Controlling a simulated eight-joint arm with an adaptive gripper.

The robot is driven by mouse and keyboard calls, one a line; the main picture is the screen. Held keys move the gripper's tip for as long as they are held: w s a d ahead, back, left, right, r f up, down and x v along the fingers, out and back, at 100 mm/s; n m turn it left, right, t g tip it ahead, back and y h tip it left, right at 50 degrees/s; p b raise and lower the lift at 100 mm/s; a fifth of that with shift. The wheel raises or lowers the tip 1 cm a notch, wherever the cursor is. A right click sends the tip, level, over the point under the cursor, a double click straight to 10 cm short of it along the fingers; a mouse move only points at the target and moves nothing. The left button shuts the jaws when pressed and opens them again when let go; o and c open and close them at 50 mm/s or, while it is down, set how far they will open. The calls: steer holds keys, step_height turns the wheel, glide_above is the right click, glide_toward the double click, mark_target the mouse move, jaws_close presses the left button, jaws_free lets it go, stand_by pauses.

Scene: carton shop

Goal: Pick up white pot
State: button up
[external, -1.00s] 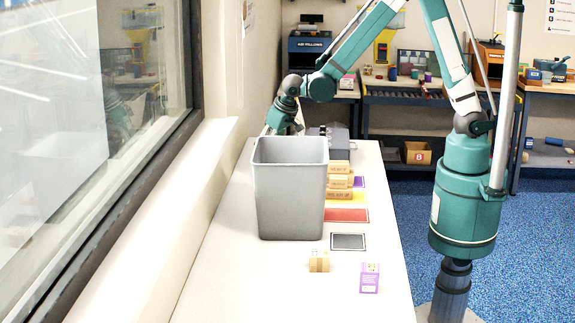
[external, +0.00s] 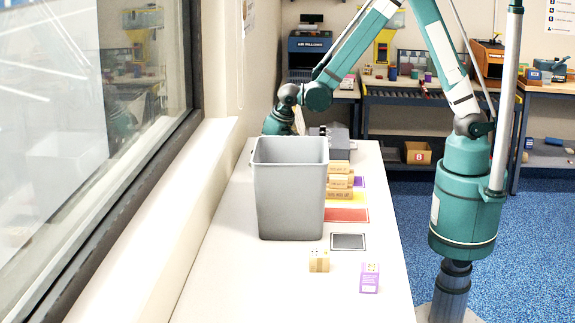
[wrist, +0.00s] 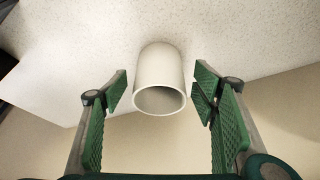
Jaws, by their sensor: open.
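The white pot (wrist: 160,72) shows in the wrist view as a smooth round cup with its open rim towards the camera. My gripper (wrist: 160,92) is open, with one green-padded finger on each side of the pot and a gap between each finger and the pot. In the external view the end of my arm (external: 279,122) is at the far end of the white table (external: 225,270), behind the grey bin. The fingers and the pot are hidden there.
A tall grey bin (external: 288,195) stands on the table in front of my gripper. Stacked cartons (external: 340,182) and a grey box (external: 338,135) are to its right. A window wall runs along the left.

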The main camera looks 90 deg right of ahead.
steer(key=shift+x, duration=1.2)
steer(key=shift+c, duration=0.4)
steer(key=c, duration=0.9)
